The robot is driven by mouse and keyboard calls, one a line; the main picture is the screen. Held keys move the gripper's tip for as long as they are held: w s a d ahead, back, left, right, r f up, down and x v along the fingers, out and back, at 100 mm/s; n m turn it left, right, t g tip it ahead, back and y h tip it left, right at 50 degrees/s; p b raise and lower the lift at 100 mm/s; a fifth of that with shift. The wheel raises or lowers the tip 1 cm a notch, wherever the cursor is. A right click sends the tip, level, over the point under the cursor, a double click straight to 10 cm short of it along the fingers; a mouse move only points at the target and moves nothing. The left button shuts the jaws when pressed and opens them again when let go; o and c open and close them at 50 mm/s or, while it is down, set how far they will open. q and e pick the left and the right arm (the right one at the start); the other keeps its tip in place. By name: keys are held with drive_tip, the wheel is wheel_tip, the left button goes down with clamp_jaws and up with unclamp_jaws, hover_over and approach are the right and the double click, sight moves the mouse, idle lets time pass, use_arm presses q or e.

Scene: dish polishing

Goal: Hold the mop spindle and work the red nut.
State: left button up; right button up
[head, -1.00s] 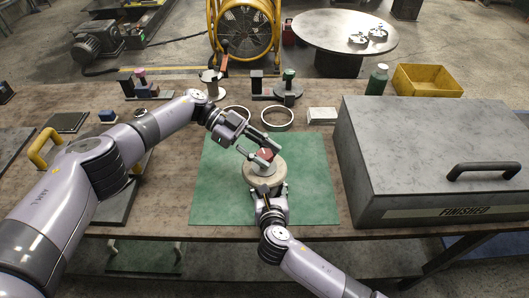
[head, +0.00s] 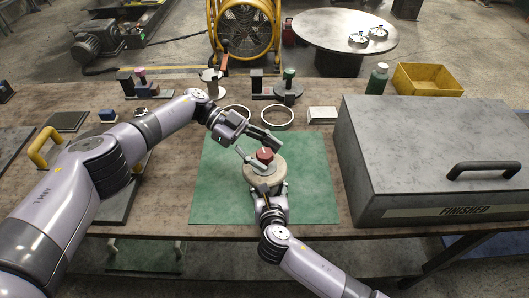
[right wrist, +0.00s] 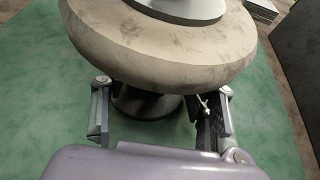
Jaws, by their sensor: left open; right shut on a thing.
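The red nut (head: 265,154) sits on top of the round beige polishing mop (head: 263,178) above the green mat. My left gripper (head: 271,157) is open, its fingers spread on either side of the nut; I cannot tell whether either finger touches it. My right gripper (head: 269,191) is shut on the mop spindle, below the mop on its near side. In the right wrist view the dark spindle (right wrist: 148,103) stands between my right fingers, under the mop's wide disc (right wrist: 160,55).
The green mat (head: 315,190) has bare room on both sides. A large grey box marked FINISHED (head: 430,150) stands close on the right. Metal rings (head: 277,125), a white block (head: 322,115), a green bottle (head: 377,79) and a yellow bin (head: 428,78) line the back.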

sight(265, 153)
use_arm(q)
wheel_tip(265, 153, up, 10)
drive_tip(key=shift+r, duration=0.1)
idle(0.4)
